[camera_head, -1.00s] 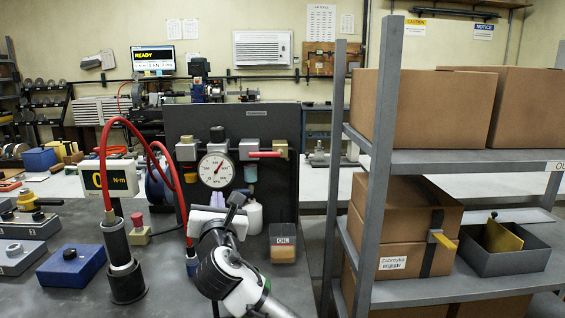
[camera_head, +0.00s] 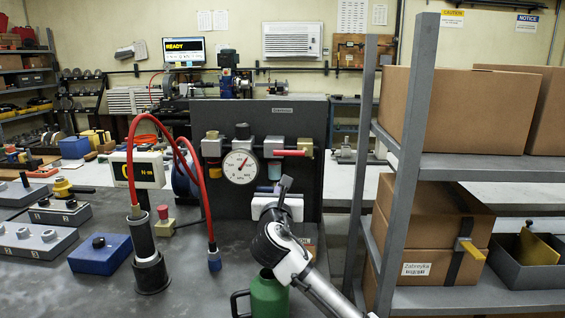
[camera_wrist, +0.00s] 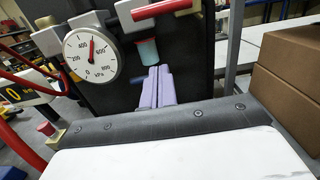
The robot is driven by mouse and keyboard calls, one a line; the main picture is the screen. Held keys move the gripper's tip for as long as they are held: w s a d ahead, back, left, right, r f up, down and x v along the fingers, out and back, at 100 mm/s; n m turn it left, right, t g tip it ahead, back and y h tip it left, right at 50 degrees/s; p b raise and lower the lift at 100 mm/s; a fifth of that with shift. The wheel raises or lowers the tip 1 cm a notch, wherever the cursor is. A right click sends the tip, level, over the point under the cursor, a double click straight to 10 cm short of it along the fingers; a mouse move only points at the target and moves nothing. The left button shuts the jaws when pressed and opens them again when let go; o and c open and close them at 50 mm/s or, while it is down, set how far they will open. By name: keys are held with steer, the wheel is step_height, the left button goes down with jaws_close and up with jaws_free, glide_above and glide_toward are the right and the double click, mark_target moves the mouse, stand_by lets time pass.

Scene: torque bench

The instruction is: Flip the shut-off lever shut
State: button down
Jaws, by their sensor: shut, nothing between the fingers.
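The shut-off lever (camera_head: 288,153) is a red handle lying level, reaching left from a brass valve body (camera_head: 307,147) at the right end of the row of fittings on a dark panel (camera_head: 290,118). In the wrist view the red lever (camera_wrist: 160,9) is at the top, above and beyond my fingers. My gripper (camera_head: 285,184) is shut and empty, below the lever and apart from it. Its fingers (camera_wrist: 157,84) stand together in the wrist view. A round gauge (camera_head: 241,167) left of the lever has a red needle near 400 kPa.
A clear-blue bowl (camera_wrist: 147,50) hangs under the fittings near my fingers. A red hose (camera_head: 206,205) hangs left of the panel. A green jug (camera_head: 268,297) stands low in front. A grey shelf (camera_head: 408,160) with cartons is close on the right.

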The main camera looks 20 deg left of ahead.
mark_target(289, 151)
steer(key=w+a+r+p, duration=0.1)
steer(key=w+r+p, duration=0.2)
steer(key=w, duration=0.3)
steer(key=shift+a+r, duration=0.4)
steer(key=shift+r, duration=0.2)
